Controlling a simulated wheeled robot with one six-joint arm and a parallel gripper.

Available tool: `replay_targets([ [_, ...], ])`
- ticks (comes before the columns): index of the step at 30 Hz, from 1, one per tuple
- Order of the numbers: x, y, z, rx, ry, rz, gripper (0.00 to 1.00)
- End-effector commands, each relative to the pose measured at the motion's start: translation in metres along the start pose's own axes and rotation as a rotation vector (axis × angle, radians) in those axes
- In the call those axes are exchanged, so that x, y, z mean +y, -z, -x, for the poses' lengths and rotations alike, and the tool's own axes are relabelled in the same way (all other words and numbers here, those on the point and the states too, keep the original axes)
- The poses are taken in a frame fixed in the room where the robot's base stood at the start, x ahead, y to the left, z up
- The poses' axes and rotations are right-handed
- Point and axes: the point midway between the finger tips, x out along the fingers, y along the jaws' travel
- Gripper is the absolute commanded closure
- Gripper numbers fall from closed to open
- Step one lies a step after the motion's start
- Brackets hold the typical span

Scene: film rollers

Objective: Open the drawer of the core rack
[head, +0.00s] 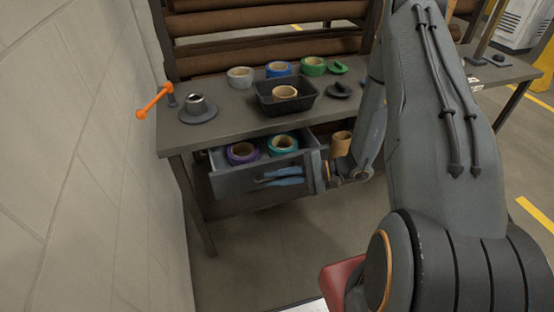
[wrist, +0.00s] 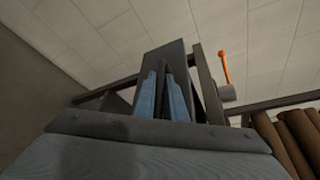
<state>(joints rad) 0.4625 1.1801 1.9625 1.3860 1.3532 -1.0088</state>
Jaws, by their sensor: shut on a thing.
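The core rack is a dark bench, and its grey drawer (head: 235,182) stands pulled out below the top in the head view. A purple-ringed roll (head: 243,153) and a teal-ringed roll (head: 283,145) lie inside the drawer. My gripper (head: 278,177) reaches in from the right, its blue fingers at the drawer front, shut on the handle. The handle itself is mostly hidden by the fingers. In the wrist view, the two blue fingers (wrist: 165,98) are close together against the dark drawer front.
A tan roll (head: 342,143) shows right of the drawer. A block wall (head: 90,150) is close at left. Floor before the drawer is clear.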

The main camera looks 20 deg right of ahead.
Motion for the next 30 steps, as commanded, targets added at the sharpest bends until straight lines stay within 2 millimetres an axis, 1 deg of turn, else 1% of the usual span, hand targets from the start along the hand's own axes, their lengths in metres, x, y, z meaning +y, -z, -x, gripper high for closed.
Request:
replay_targets([
  [1,0.007,-0.015,0.002,-0.008,-0.003,-0.004,1.0],
  [6,0.032,-0.05,0.013,-0.015,-0.006,-0.001,1.0],
  [10,0.049,-0.073,0.021,-0.016,-0.007,0.0,1.0],
  [15,0.065,-0.094,0.032,-0.015,-0.007,0.002,1.0],
  [22,0.078,-0.109,0.039,-0.016,-0.007,0.003,1.0],
  [30,0.081,-0.113,0.041,-0.017,-0.009,0.006,1.0],
])
